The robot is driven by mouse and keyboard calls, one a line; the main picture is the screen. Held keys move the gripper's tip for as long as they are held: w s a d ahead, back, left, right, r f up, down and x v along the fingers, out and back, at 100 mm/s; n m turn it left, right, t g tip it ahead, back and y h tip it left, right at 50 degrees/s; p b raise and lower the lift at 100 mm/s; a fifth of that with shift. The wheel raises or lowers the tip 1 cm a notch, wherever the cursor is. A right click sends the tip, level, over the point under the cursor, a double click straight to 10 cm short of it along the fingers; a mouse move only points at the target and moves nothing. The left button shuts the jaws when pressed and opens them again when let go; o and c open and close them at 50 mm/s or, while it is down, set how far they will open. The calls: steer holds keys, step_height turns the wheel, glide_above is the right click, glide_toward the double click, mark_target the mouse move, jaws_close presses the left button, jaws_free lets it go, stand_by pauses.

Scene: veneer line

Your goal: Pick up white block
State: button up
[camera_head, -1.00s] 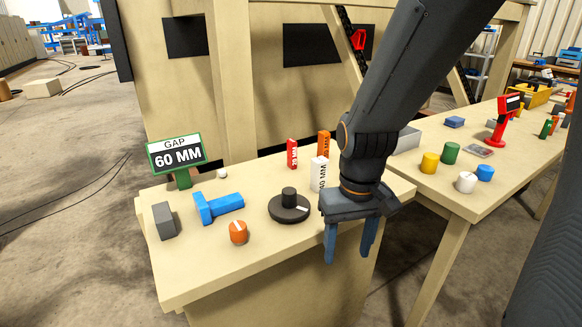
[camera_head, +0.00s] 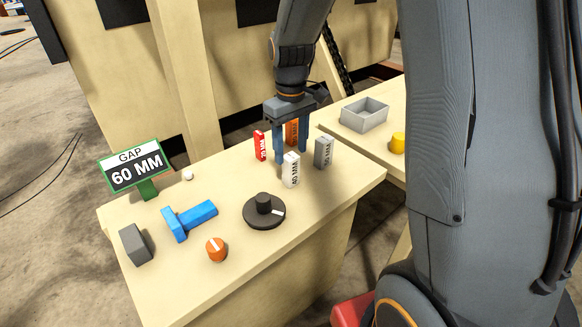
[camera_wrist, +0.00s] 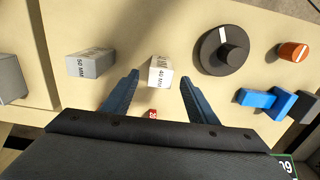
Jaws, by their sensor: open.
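The white block (camera_head: 290,172), marked 40 MM, stands upright on the table's right part. It also shows in the wrist view (camera_wrist: 160,73), between the tips of the two blue fingers. My gripper (camera_head: 292,160) points down at the white block with its fingers spread. In the wrist view my gripper (camera_wrist: 159,78) is open, with a gap visible on both sides of the block. The lower part of the block's far side is hidden.
A black dial (camera_head: 264,213), blue piece (camera_head: 190,218) and orange knob (camera_head: 215,249) lie left. The front right table corner is bare.

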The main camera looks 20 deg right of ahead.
mark_target(291, 156)
steer(key=shift+f+p, duration=0.75)
steer(key=shift+f, duration=1.35)
jaws_close()
